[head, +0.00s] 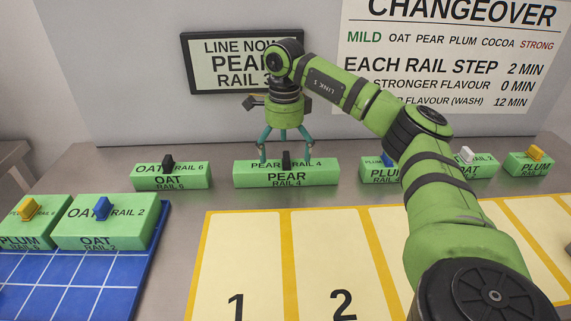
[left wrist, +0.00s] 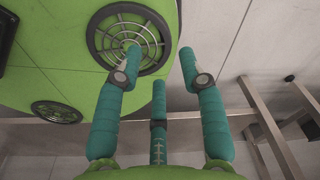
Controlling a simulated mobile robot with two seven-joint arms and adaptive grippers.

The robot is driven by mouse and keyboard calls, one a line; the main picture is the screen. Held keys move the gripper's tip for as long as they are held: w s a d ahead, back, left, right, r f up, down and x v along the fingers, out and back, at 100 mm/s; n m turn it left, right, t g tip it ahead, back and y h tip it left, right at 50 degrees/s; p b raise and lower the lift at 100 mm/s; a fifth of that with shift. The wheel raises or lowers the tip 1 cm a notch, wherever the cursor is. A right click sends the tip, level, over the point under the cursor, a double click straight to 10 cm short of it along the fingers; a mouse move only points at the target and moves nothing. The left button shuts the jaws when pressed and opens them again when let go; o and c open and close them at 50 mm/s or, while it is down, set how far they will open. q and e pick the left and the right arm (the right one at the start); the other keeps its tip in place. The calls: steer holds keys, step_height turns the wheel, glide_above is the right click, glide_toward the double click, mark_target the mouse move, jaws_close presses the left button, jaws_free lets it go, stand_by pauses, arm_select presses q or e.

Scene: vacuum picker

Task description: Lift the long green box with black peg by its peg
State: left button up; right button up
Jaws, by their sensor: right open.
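The long green box (head: 240,174), labelled PEAR RAIL 4, lies on the steel table in the head view. Its black peg (head: 286,160) stands up from the middle of its top. My right gripper (head: 287,157) points down over this box, its teal fingers open and spread around the peg. The fingertips are near the box's top; I cannot tell if they touch it. My left gripper (left wrist: 158,75) shows only in the left wrist view, with its teal fingers apart and nothing between them.
A shorter green OAT box (head: 172,183) with a black peg stands to the left. Green boxes with blue, white and yellow pegs stand to the right, partly behind my right arm. A blue tray (head: 75,300) holds two green boxes. A numbered yellow-lined board (head: 262,255) is empty where visible.

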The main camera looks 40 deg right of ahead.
mark_target(287, 167)
steer(key=shift+s+f, duration=0.35)
steer(key=shift+f, duration=0.55)
step_height(287, 167, down, 4)
steer(key=shift+r+p, duration=0.2)
steer(key=shift+p, duration=0.4)
steer(key=shift+f, duration=0.25)
steer(key=c, duration=1.4)
arm_select(q)
steer(key=shift+r, duration=0.6)
